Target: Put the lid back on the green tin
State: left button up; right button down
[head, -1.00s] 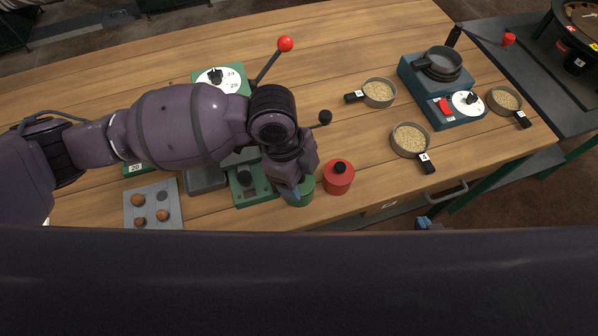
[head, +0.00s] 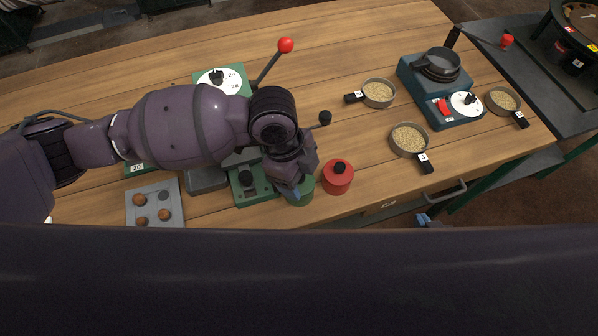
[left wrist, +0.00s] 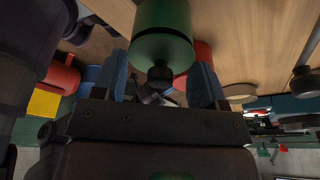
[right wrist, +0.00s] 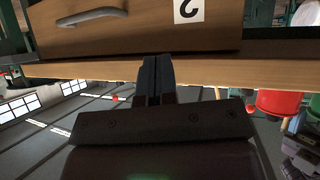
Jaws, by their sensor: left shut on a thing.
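The green tin (head: 303,192) stands near the table's front edge, partly hidden under my left gripper (head: 292,187) in the head view. In the left wrist view the green tin (left wrist: 163,14) shows with its green lid (left wrist: 160,48) against its open end. The lid's black knob (left wrist: 160,76) lies between the fingers of my left gripper (left wrist: 160,84), which is shut on it. I see no clear gap between lid and tin, but cannot tell if the lid is fully seated. My right gripper (right wrist: 158,78) is shut and empty, below the table edge by a drawer.
A red tin (head: 338,180) with a black knob stands right beside the green tin. A green device (head: 252,190) is close on the left. Pans of grain (head: 409,140) and a scale (head: 442,92) stand to the right. A drawer (right wrist: 135,25) fronts my right gripper.

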pick_arm(q)
jog(key=o, duration=1)
jog(key=shift+o, duration=0.4)
